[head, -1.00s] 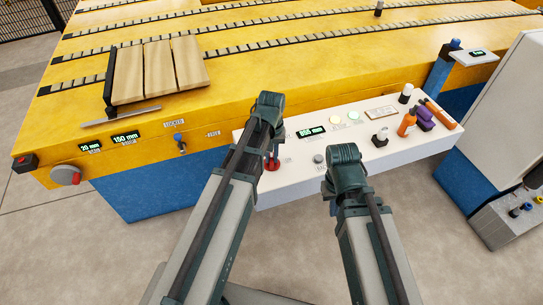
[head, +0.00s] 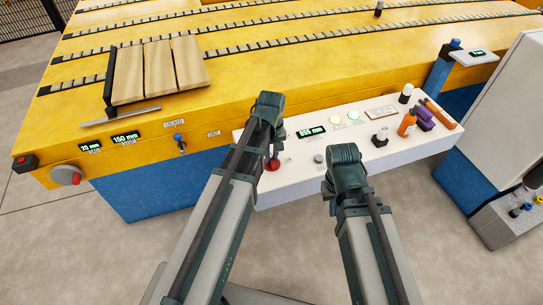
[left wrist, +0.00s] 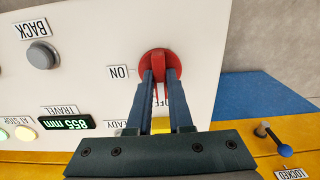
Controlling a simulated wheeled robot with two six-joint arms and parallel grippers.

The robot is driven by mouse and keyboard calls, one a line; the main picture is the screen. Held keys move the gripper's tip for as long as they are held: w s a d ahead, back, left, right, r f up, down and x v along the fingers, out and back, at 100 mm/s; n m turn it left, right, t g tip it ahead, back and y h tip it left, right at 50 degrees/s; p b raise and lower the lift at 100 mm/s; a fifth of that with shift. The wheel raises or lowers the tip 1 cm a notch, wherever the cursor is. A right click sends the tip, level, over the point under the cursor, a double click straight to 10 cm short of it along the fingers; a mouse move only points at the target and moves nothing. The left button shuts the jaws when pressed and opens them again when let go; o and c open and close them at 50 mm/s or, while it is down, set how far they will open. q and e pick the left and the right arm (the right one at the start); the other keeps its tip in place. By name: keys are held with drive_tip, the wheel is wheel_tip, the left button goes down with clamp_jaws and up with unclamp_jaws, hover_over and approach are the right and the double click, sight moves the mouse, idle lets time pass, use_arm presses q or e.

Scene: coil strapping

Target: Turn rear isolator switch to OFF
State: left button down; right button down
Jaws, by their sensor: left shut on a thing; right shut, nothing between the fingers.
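The rear isolator switch is a red round rotary switch on the white control panel, seen in the left wrist view (left wrist: 158,63) and the head view (head: 271,165). An ON label (left wrist: 118,72) is left of it in the wrist view; an OFF label (left wrist: 168,104) is partly covered by a finger. My left gripper (left wrist: 160,80) is shut on the red handle. It also shows in the head view (head: 272,152). The fingers hide much of the handle, so I cannot tell its exact setting. My right gripper (head: 329,186) is shut and empty above the panel's front edge, its fingertips mostly hidden.
The white panel (head: 300,180) carries a grey button (head: 318,158), an 855 mm display (head: 311,132) and orange and purple bottle-like items (head: 408,122). A blue lever (head: 179,140) sits on the yellow table front. Wooden boards (head: 160,70) lie on the table.

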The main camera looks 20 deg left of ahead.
sight(272, 158)
use_arm(q)
drive_tip(key=c, duration=0.8)
unclamp_jaws()
drive_tip(key=shift+r, duration=0.15)
wheel_tip(272, 158, up, 14)
drive_tip(key=p, duration=1.4)
drive_tip(key=shift+f, duration=0.2)
drive_tip(key=s+d+m, duration=0.3)
drive_tip(key=s, duration=0.1)
drive_tip(key=s+d+m, duration=0.4)
drive_tip(key=s, duration=0.1)
drive_tip(key=s+d+m+y, duration=0.1)
drive_tip(key=s+d+m, duration=0.2)
drive_tip(key=s, duration=0.2)
drive_tip(key=shift+s+d+m, duration=0.15)
drive_tip(key=shift+s+m, duration=0.05)
drive_tip(key=shift+m, duration=0.2)
